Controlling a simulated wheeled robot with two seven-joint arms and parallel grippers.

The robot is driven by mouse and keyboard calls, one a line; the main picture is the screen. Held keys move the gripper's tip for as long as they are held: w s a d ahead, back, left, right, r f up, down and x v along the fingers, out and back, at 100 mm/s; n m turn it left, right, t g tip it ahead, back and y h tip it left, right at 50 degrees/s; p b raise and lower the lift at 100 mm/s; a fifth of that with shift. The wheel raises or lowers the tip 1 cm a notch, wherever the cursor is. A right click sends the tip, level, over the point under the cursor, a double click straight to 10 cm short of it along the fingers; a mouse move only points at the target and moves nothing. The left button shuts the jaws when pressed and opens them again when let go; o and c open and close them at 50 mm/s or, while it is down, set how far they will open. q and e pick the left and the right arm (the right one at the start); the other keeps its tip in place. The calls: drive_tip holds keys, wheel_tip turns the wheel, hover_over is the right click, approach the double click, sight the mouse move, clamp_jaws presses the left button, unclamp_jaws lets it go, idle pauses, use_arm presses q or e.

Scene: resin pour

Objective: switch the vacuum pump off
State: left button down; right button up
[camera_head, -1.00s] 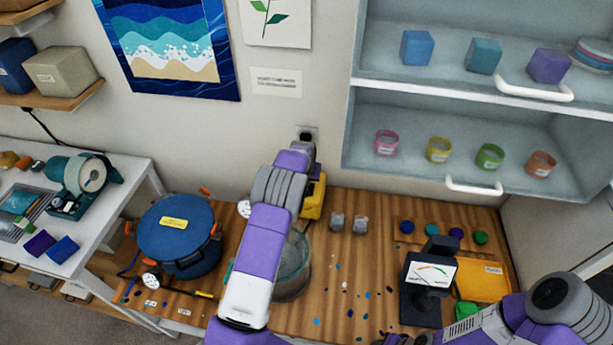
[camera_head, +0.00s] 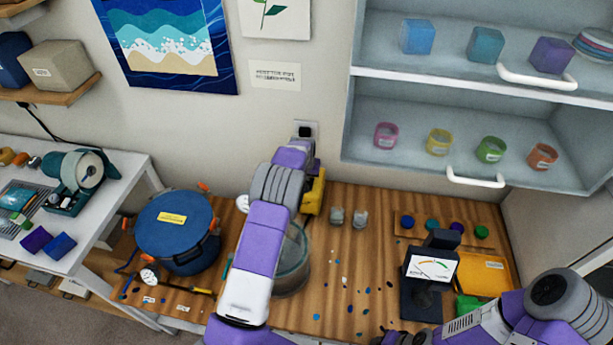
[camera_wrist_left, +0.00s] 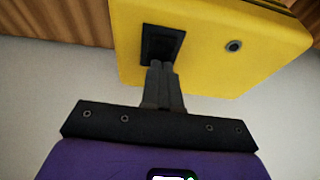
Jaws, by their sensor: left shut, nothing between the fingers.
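The vacuum pump (camera_head: 314,196) is the yellow block at the back of the wooden bench, partly hidden behind my left arm in the head view. In the left wrist view the pump (camera_wrist_left: 205,55) fills the top, with a black switch plate (camera_wrist_left: 160,38) and a small round fitting on its face. My left gripper (camera_wrist_left: 160,68) is shut and empty. Its fingertips are at the lower part of the switch plate, touching or very close. The switch position cannot be told. Of my right arm, dark parts show at the bottom edge in the head view; its jaws cannot be made out.
A blue lidded pot (camera_head: 177,232) stands left of my left arm, with a gauge (camera_head: 150,274) near it. A clear round vessel (camera_head: 293,262) is partly behind the arm. Two small cups (camera_head: 348,217) stand right of the pump.

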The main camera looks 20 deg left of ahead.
use_arm(q)
drive_tip(key=shift+s+d+f, duration=0.15)
drive_tip(key=shift+s+f, duration=0.05)
drive_tip(key=shift+s, duration=0.3)
drive_tip(key=shift+s+d+f, duration=0.1)
drive_tip(key=shift+s+f, duration=0.05)
drive_tip(key=shift+s, duration=0.35)
drive_tip(key=w+a+p+v, duration=0.1)
drive_tip(key=p+v, duration=0.3)
drive_tip(key=v, duration=1)
drive_tip(key=shift+d+r, duration=0.35)
drive_tip(key=shift+r, duration=0.05)
drive_tip(key=shift+w, duration=0.25)
drive_tip(key=shift+w+r, duration=0.1)
drive_tip(key=shift+w, duration=0.6)
